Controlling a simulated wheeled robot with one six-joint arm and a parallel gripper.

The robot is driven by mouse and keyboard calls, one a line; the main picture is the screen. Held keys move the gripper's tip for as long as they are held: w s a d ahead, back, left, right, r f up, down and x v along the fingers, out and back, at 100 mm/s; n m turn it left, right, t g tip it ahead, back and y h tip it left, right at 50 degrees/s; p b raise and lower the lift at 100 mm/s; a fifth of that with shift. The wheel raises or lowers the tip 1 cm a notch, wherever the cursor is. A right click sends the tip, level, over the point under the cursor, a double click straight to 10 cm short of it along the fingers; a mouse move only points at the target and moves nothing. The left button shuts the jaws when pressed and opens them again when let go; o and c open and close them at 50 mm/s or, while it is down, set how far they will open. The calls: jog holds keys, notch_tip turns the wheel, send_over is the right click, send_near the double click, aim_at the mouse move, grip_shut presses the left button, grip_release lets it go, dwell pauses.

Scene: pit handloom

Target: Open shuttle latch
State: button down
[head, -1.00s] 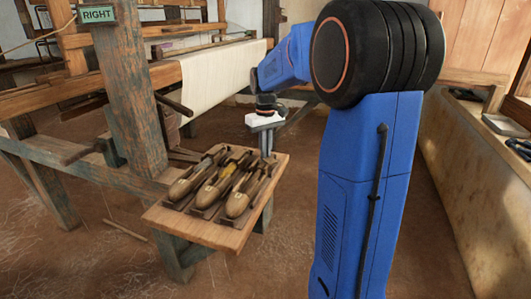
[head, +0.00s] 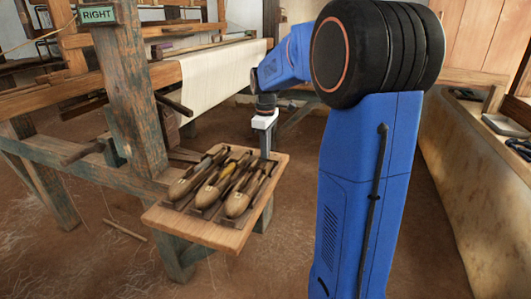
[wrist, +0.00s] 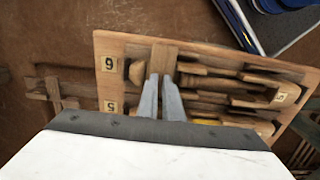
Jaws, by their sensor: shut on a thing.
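My gripper (head: 265,150) points down at the far right corner of the wooden shuttle tray (head: 212,232). In the wrist view, its two grey fingers (wrist: 161,98) are close together on a small light wooden block (wrist: 164,57) at the tray's edge. The block looks like the latch, but the exact contact is partly hidden by the fingers. Several wooden shuttles (head: 240,205) lie side by side in the tray; the middle one shows yellow. In the wrist view, number labels 6 (wrist: 108,64) and 5 (wrist: 110,106) mark the tray end, beside the fingers.
The loom's weathered post (head: 137,100) with a RIGHT sign (head: 97,14) stands left of the tray. White cloth (head: 215,80) hangs behind it. A long bench (head: 470,190) runs along the right. Brown floor between tray and bench is partly clear.

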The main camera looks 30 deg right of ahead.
dwell(0.4)
jog(key=c, duration=1.9)
grip_release()
